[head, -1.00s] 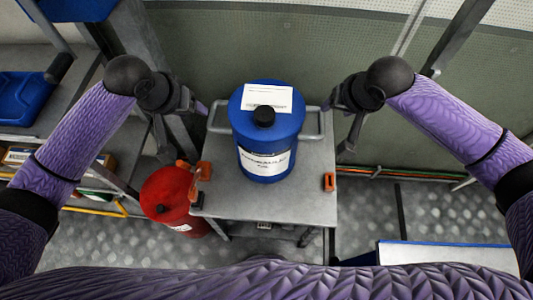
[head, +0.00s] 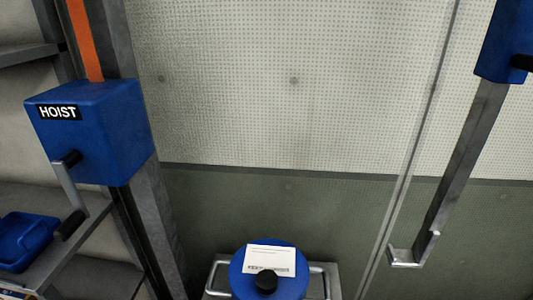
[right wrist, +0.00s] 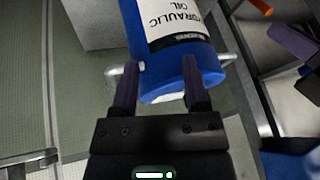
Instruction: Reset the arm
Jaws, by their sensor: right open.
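The blue drum (head: 240,286) stands on the grey cart at the bottom of the head view, with a white card (head: 270,260) and a black cap (head: 265,281) on top; its lower part is cut off. In the right wrist view the drum (right wrist: 205,65) shows upside down with its hydraulic oil label (right wrist: 180,22). My right gripper (right wrist: 160,75) is open, its two fingers apart with nothing gripped between them, and the drum shows beyond the fingertips.
A blue hoist box (head: 100,125) with a crank handle (head: 70,195) is on a post at the left. A blue bin (head: 25,238) sits on a shelf at lower left. A metal bar with a hooked foot (head: 445,200) hangs at the right. The wall between is clear.

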